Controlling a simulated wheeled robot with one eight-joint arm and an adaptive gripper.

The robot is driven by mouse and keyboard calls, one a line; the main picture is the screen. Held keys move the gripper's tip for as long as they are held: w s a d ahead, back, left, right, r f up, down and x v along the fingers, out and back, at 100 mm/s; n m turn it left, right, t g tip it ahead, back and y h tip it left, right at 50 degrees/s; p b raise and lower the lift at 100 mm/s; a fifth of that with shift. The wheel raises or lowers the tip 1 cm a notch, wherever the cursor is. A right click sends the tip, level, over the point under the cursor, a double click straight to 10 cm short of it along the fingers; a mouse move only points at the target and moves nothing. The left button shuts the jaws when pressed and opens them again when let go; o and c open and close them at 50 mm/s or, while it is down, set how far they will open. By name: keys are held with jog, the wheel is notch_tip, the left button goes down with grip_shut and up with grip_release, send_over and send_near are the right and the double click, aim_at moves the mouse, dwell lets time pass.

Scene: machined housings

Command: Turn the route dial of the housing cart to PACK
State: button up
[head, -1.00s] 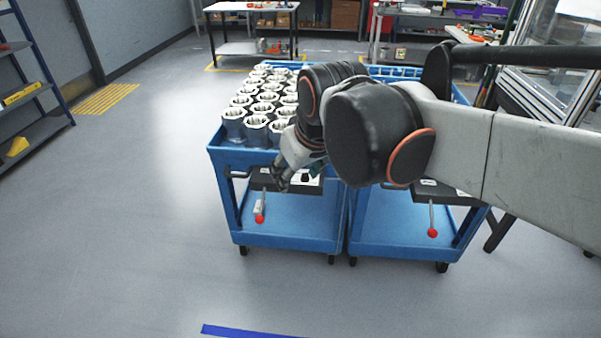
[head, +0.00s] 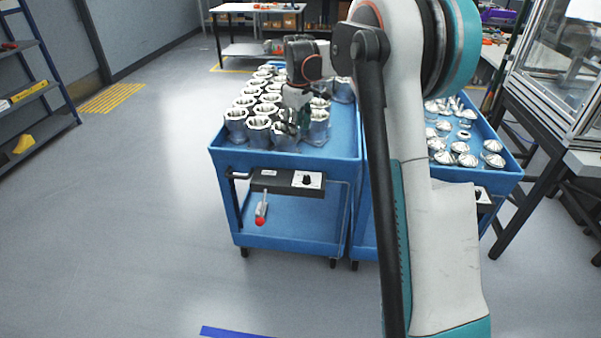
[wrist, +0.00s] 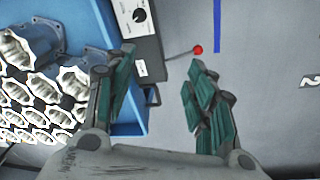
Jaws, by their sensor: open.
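The housing cart (head: 283,158) is a blue trolley at the left, loaded with metal housings. On its front hangs a black control box (head: 270,179) with a white plate that carries the black route dial (head: 307,180). The dial also shows at the top of the wrist view (wrist: 138,15); its lettering is too small to read. My gripper (head: 288,127) is over the front of the cart's housings, above the box and apart from the dial. In the wrist view its green-padded fingers (wrist: 158,90) are spread with nothing between them.
A red-knobbed lever (head: 261,212) hangs under the box. A second blue cart (head: 505,174) with shiny metal parts stands close at the right, partly behind my arm. Housings (head: 262,130) crowd the cart top. The floor in front and left is clear.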

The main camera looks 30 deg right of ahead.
jog(key=n+g, duration=0.2)
send_over(307, 177)
notch_tip(307, 177, down, 13)
notch_tip(307, 177, down, 14)
jog(key=b, duration=0.4)
jog(key=shift+w+b, duration=0.15)
jog(key=shift+b, duration=0.25)
jog(key=shift+r, duration=0.1)
jog(key=c, duration=1.1)
